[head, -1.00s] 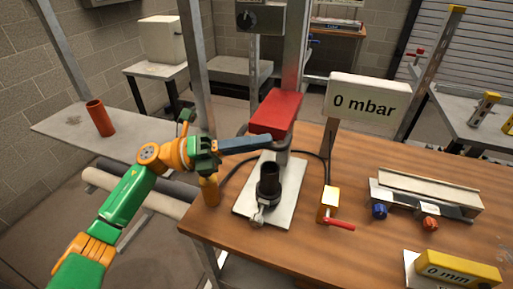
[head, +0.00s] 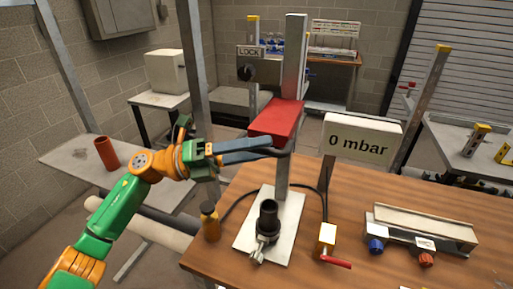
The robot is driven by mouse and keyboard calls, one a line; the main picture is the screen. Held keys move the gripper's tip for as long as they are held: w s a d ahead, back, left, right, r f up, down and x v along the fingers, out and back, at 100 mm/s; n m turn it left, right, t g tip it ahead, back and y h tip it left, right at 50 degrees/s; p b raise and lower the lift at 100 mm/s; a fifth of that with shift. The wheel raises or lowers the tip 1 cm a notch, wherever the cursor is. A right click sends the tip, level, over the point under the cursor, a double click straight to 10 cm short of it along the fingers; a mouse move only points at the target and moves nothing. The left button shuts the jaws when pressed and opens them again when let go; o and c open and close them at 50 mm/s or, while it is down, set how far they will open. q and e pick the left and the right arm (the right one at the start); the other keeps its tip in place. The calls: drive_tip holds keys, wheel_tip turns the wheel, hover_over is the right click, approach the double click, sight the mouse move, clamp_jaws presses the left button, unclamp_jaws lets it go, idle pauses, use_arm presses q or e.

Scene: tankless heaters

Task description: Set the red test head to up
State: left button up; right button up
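The red test head (head: 276,120) is a red block on a grey upright post, high above a black pipe fitting (head: 268,216) that stands on a white base plate (head: 285,225). A clear gap separates the head from the fitting. My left gripper (head: 280,149) reaches in from the left, its dark grey-blue fingers at the head's underside and seeming to touch it. The fingertips overlap dark parts beneath the head, so I cannot tell whether they are apart or closed on something. My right gripper is out of view.
A black knob (head: 246,72) marked LOCK is on a box behind the post. A "0 mbar" display (head: 361,139), a red-handled valve (head: 328,240) and a fixture with blue and orange knobs (head: 423,228) are on the wooden table. An orange bottle (head: 210,222) stands left of the base plate.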

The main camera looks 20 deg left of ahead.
use_arm(q)
drive_tip(key=b+v, duration=0.4)
drive_tip(key=v, duration=0.3)
drive_tip(key=shift+b, duration=0.3)
